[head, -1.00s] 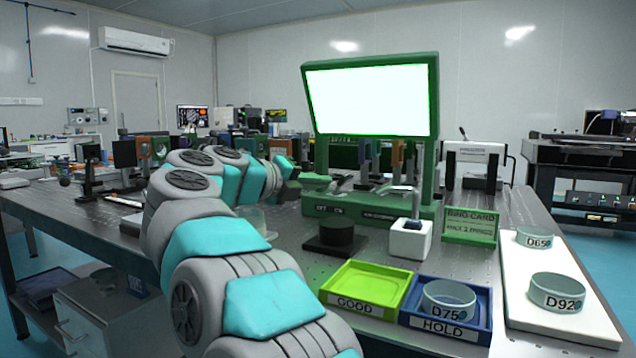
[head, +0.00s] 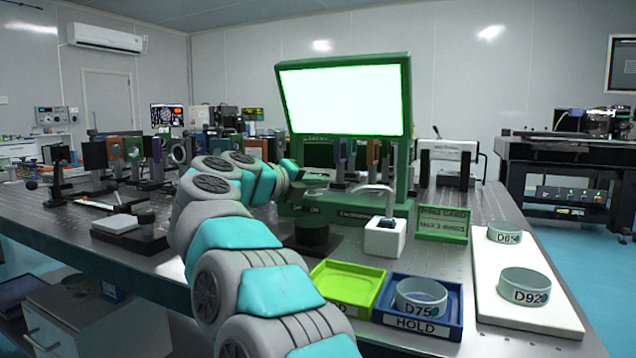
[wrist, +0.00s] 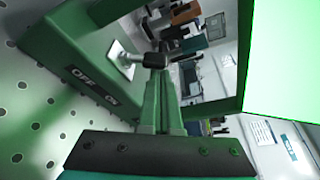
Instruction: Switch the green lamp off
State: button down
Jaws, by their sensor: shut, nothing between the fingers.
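The green lamp (head: 343,97) stands on the table in the head view, its big tilted panel glowing white. In the wrist view its lit panel (wrist: 285,65) fills the upper right. The lamp's green base (wrist: 75,50) carries an OFF/ON label (wrist: 92,87). Beside the label is a toggle switch with a silver plate (wrist: 121,60) and a lever with a dark tip (wrist: 155,61). I cannot tell which way the lever is thrown. My gripper (wrist: 160,80) is shut and empty, its fingertips close to the dark tip; contact is unclear. In the head view my gripper (head: 318,186) is at the lamp's base.
In front of the lamp are a black round block (head: 311,232), a white block with a metal rod (head: 385,238) and a green card sign (head: 442,223). Nearer are a lime tray (head: 345,279) and a blue HOLD tray (head: 450,320) with a ring. A white board (head: 520,270) bears two rings.

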jog(key=shift+a+r+n+p, duration=0.15)
jog(key=shift+r+n+p, duration=0.15)
jog(key=shift+n+p, duration=0.45)
jog(key=shift+w+a+r+n+h+p, duration=0.2)
jog(key=shift+n+h+p, duration=0.3)
jog(key=shift+p, duration=0.55)
jog(key=shift+a+r+p, duration=0.2)
jog(key=shift+a+p, duration=0.1)
jog(key=shift+p, duration=0.45)
jog(key=shift+w+a+n+t+p, duration=0.1)
jog(key=shift+a+n+t+p, duration=0.2)
jog(key=shift+n, duration=0.45)
jog(key=shift+w+a, duration=0.1)
jog(key=shift+a, duration=0.2)
